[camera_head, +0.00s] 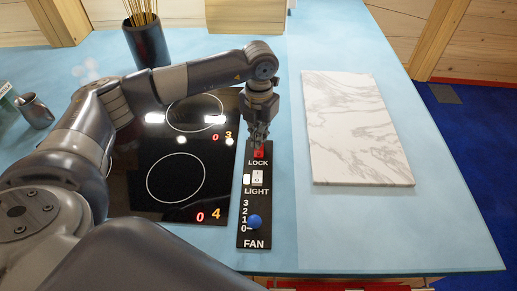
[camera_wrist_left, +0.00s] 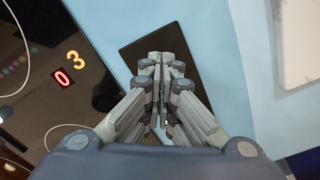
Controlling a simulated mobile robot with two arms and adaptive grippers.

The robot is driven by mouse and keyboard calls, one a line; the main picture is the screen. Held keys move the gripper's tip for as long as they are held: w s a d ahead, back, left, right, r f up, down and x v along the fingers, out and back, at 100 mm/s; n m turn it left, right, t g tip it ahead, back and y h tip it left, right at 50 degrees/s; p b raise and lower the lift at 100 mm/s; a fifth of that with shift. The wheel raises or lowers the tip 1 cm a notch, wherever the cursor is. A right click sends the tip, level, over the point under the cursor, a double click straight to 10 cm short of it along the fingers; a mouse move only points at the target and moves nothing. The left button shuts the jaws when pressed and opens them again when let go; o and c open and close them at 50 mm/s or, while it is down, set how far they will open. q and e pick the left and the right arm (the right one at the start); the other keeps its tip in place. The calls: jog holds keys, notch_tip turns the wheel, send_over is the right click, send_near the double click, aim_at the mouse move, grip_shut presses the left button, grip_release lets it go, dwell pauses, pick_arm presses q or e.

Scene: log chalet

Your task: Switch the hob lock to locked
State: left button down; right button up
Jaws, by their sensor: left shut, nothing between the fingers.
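The control strip (camera_head: 256,205) is a black panel on the blue counter, right of the hob (camera_head: 166,186). Its hob lock switch (camera_head: 259,151) is red, above the word LOCK, and partly hidden by my gripper. Whether it reads locked cannot be told. My left gripper (camera_head: 259,140) is shut and empty, pointing down at the switch; contact cannot be told. In the left wrist view the shut fingers (camera_wrist_left: 163,62) cover the switch, over the black panel (camera_wrist_left: 152,40). My right gripper is not in view.
Below the lock are a white light switch (camera_head: 257,178) and a blue fan knob (camera_head: 254,222) near 0. A marble board (camera_head: 355,128) lies to the right. A dark pot of sticks (camera_head: 147,45) and a metal cup (camera_head: 35,110) stand left.

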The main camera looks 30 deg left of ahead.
pick_arm(q)
jog(key=shift+f+b, duration=0.7)
jog(key=shift+f, duration=0.15)
dwell(0.3)
jog(key=shift+s, duration=0.1)
jog(key=shift+r+p, duration=0.6)
jog(key=shift+r, duration=0.2)
jog(key=shift+r+p, duration=1.45)
jog(key=shift+r, duration=1.3)
